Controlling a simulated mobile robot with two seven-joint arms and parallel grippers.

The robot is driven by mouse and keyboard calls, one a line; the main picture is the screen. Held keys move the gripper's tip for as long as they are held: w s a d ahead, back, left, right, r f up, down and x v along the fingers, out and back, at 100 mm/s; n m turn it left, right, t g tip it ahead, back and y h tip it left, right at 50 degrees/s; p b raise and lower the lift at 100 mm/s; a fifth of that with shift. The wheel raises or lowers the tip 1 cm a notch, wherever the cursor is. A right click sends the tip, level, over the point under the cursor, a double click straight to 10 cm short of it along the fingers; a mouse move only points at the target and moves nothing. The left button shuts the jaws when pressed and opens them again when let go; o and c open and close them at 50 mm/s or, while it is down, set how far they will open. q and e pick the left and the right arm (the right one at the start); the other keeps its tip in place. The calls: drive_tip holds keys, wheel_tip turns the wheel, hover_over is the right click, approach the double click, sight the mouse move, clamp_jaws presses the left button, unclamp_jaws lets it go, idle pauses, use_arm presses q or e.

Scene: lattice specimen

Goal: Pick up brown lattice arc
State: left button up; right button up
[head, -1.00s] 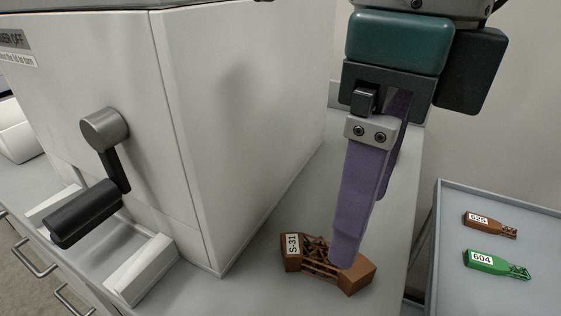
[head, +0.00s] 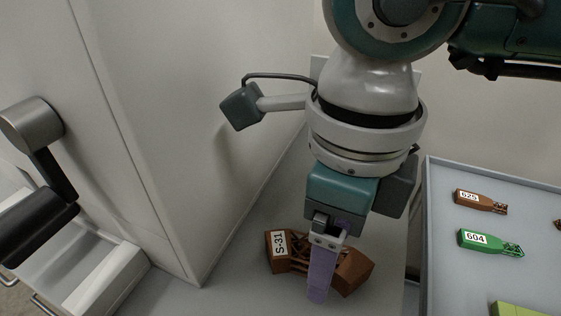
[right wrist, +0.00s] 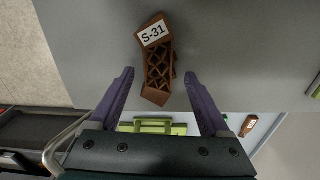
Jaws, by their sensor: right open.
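The brown lattice arc (head: 279,252) lies on the grey bench top, with solid end blocks, an open lattice middle and a white S-31 label. My right gripper (head: 319,298) points down at the arc in the head view, and its purple finger hides part of the lattice. In the right wrist view the two purple fingers of the right gripper (right wrist: 158,90) are wide apart and empty between their tips. The arc (right wrist: 158,66) shows there beyond and between the fingertips. My left gripper is not in view.
A large white cabinet with a lever handle (head: 33,128) stands left of the arc. A grey tray (head: 429,215) at the right holds a brown 625 piece (head: 481,202), a green 604 piece (head: 490,242) and a yellow-green piece (head: 517,309).

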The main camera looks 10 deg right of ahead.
drive_tip(key=shift+f, duration=0.25)
clamp_jaws()
idle(0.5)
